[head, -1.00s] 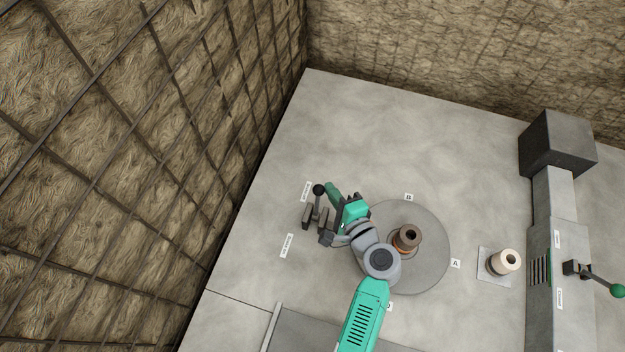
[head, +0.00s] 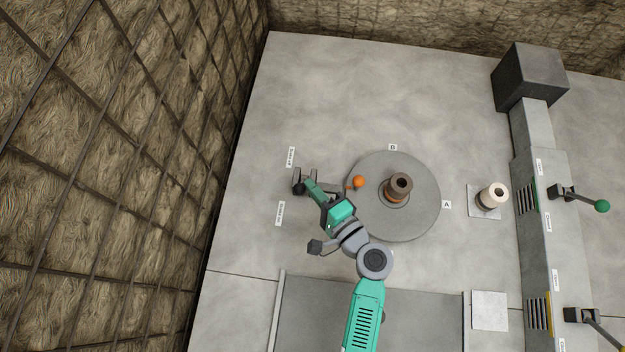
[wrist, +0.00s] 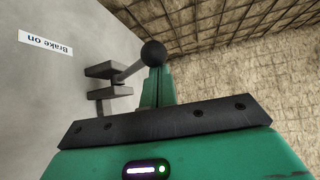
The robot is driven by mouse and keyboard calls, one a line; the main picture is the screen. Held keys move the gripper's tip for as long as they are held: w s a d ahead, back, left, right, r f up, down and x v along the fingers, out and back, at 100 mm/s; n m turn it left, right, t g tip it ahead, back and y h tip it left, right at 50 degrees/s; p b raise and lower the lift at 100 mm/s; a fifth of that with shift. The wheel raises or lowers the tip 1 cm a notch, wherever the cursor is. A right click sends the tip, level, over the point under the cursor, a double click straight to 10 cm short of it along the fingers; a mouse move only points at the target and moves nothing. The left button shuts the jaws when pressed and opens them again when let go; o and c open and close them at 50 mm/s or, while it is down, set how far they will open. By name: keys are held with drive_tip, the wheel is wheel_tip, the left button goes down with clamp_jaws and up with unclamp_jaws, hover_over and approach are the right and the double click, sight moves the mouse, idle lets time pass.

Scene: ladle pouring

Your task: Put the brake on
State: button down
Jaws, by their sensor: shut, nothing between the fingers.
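The brake lever ends in a black ball knob (head: 298,188), beside two small grey brackets on the floor at left. In the wrist view the knob (wrist: 153,53) stands on a grey rod, tilted out from the grey brackets (wrist: 108,91). The upper floor label (head: 290,157) is too small to read for certain. The lower label (head: 279,212) lies on the knob's side; the wrist view shows a label reading "Brake on" (wrist: 45,45). My gripper (head: 308,185) is shut and empty, its tip close beside the knob; I cannot tell whether they touch.
A round grey turntable (head: 425,220) carries a brown hollow cylinder (head: 400,185). An orange ball knob (head: 358,182) is at its left edge. A pale cup (head: 492,196) stands on a plate at right. A green-knobbed lever (head: 602,206) is further right. A mesh wall (head: 110,180) bounds the left.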

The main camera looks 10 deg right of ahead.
drive_tip(key=shift+s+f, duration=0.15)
drive_tip(key=shift+s, duration=0.05)
idle(0.5)
drive_tip(key=s+d+f+p, duration=0.2)
drive_tip(key=s+d, duration=0.3)
drive_tip(key=d, duration=0.2)
drive_tip(key=shift+s+d+f, duration=0.15)
drive_tip(key=shift+s, duration=0.1)
idle(0.5)
